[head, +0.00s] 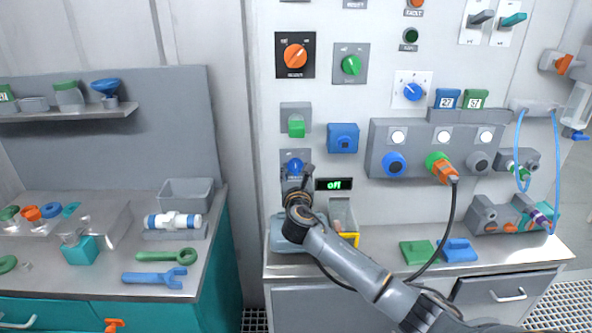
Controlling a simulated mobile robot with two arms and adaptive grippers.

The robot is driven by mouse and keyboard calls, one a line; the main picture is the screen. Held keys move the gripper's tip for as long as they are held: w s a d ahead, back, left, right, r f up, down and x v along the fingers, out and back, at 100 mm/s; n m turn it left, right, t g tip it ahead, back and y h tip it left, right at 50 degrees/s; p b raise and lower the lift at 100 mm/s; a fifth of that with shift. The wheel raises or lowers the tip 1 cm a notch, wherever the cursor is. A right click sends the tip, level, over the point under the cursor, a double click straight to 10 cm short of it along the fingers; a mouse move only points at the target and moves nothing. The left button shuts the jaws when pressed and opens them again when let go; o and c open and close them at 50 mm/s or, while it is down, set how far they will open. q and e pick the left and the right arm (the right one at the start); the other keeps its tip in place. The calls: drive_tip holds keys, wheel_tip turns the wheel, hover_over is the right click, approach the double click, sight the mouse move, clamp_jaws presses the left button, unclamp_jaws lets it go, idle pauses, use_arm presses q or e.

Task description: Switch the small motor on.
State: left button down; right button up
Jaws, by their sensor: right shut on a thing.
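A blue rotary knob (295,166) sits on a grey plate on the wall panel. My right gripper (297,178) reaches up to it from below and is shut on it; the fingers hide its lower part. My left gripper is not in view.
A green switch (296,129) sits just above the knob and a blue box (343,138) to its right. A black cable (448,222) hangs from an orange plug (445,172).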

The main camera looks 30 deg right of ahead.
drive_tip(key=m, duration=0.5)
drive_tip(key=shift+m, duration=0.7)
drive_tip(key=o, duration=1.2)
drive_tip(key=shift+c, duration=0.2)
drive_tip(key=shift+s, duration=0.1)
drive_tip(key=v, duration=1.2)
